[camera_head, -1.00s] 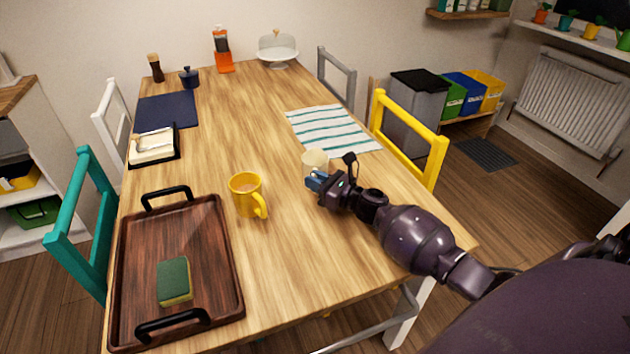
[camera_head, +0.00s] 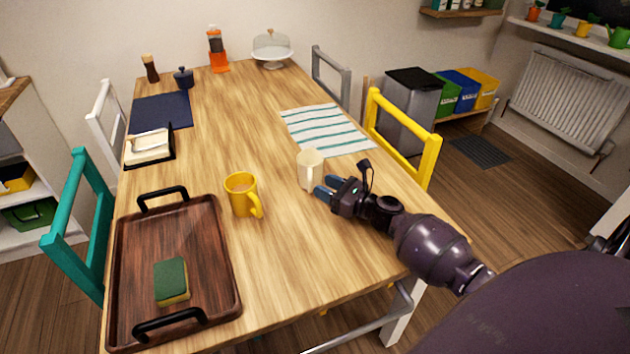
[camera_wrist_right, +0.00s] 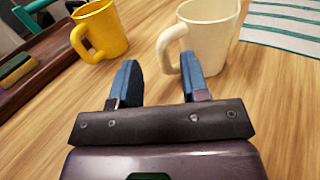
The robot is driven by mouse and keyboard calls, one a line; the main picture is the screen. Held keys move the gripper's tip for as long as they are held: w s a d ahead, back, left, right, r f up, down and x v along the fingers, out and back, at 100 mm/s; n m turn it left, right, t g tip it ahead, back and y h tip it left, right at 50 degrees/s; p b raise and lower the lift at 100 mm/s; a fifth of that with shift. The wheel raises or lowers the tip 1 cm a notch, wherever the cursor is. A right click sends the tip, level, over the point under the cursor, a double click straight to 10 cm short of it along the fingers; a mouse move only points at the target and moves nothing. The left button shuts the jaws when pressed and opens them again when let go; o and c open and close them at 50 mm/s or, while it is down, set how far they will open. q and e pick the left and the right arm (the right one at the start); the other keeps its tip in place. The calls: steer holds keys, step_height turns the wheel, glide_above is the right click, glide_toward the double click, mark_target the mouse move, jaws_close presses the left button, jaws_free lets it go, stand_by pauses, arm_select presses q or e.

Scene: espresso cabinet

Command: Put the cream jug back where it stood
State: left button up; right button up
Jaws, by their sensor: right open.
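The cream jug (camera_head: 311,168) stands upright on the wooden table, just short of the striped cloth. It also shows in the right wrist view (camera_wrist_right: 212,32), its handle toward the left and near my fingers. My right gripper (camera_head: 322,188) is open with nothing between its blue fingers. In the right wrist view the gripper (camera_wrist_right: 160,82) lies just in front of the jug, the right finger close to the handle; I cannot tell whether they touch. My left gripper is not in view.
A dark wooden tray (camera_head: 222,250) holds a sponge (camera_head: 171,281). A striped cloth (camera_head: 327,131) lies behind the jug. Bare table lies between mug and cloth.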

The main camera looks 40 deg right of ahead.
steer(key=v, duration=0.6)
steer(key=shift+s+d, duration=0.1)
steer(key=shift+s, duration=0.25)
